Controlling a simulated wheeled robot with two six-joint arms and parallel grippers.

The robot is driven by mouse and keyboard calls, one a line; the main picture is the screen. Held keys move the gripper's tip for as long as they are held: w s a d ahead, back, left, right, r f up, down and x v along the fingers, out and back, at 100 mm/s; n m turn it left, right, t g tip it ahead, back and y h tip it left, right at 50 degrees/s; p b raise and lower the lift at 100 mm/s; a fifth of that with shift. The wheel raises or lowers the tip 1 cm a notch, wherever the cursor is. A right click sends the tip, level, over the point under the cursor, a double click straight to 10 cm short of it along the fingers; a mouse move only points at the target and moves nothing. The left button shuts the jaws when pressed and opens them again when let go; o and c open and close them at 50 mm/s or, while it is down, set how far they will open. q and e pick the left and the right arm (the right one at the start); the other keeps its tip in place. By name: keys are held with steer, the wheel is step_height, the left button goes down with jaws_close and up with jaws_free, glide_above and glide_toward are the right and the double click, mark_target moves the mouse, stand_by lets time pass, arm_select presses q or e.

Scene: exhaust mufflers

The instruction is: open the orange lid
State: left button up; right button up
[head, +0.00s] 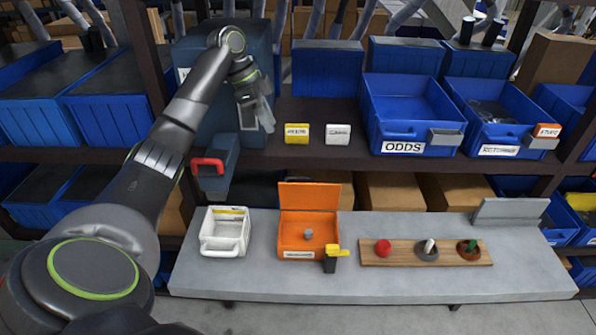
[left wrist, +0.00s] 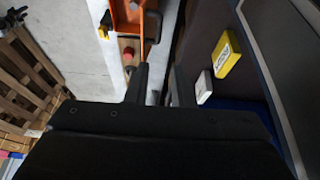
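An orange box (head: 308,237) stands on the grey bench. Its orange lid (head: 309,196) stands roughly upright along the back edge, so the box is open, and a grey cylindrical piece (head: 308,234) shows inside. Part of the orange box also shows at the top of the left wrist view (left wrist: 128,18), with the lid seen nearly edge-on. My left gripper (head: 258,115) is above, behind and left of the lid, near the shelf, apart from it. In the left wrist view its two fingers (left wrist: 158,85) are apart with nothing between them. My right gripper is not in view.
A white bin (head: 224,231) stands left of the box. A yellow-and-black object (head: 333,258) is at its front right corner. A wooden board (head: 405,252) with several pegs lies to the right. Yellow (head: 297,133) and white (head: 338,134) labelled blocks are on the shelf near the gripper.

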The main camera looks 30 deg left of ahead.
mark_target(295, 177)
arm_select(q)
steer(key=p+x, duration=0.4)
steer(key=x, duration=1.2)
steer(key=shift+d+f, duration=0.25)
steer(key=shift+d, duration=0.05)
steer(key=shift+f, duration=0.35)
steer(key=shift+c, duration=0.4)
jaws_close()
